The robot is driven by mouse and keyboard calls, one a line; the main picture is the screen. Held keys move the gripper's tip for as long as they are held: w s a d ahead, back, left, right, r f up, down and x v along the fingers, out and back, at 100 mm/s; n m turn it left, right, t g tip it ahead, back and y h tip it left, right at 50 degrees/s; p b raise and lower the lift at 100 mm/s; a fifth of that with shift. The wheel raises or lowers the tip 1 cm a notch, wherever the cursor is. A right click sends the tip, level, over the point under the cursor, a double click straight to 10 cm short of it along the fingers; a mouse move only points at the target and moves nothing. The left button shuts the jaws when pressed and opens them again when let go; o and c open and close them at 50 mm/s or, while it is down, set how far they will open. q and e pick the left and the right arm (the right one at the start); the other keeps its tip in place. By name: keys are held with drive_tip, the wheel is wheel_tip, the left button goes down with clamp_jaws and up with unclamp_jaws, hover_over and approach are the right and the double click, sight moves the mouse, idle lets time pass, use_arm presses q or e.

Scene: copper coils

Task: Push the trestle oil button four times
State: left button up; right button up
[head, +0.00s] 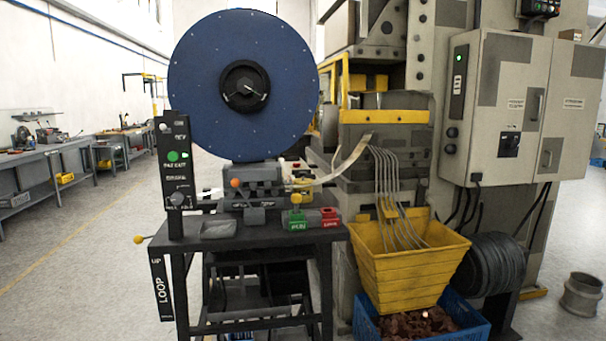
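A dark trestle stand (262,234) stands left of centre in the head view, below a large blue reel disc (215,65). On the top are an orange knob (236,183), a yellow knob (296,198), a green block (297,222) and a red block (329,217). I cannot read an oil label, so I cannot tell which control is the oil button. Neither of my grippers is in view.
A press with yellow guards (385,117) and a grey electrical cabinet (500,110) stand to the right. A yellow hopper (410,275) sits above a blue crate (468,326) of copper-coloured scrap. A yellow-tipped lever (138,240) sticks out left. The floor at left is clear.

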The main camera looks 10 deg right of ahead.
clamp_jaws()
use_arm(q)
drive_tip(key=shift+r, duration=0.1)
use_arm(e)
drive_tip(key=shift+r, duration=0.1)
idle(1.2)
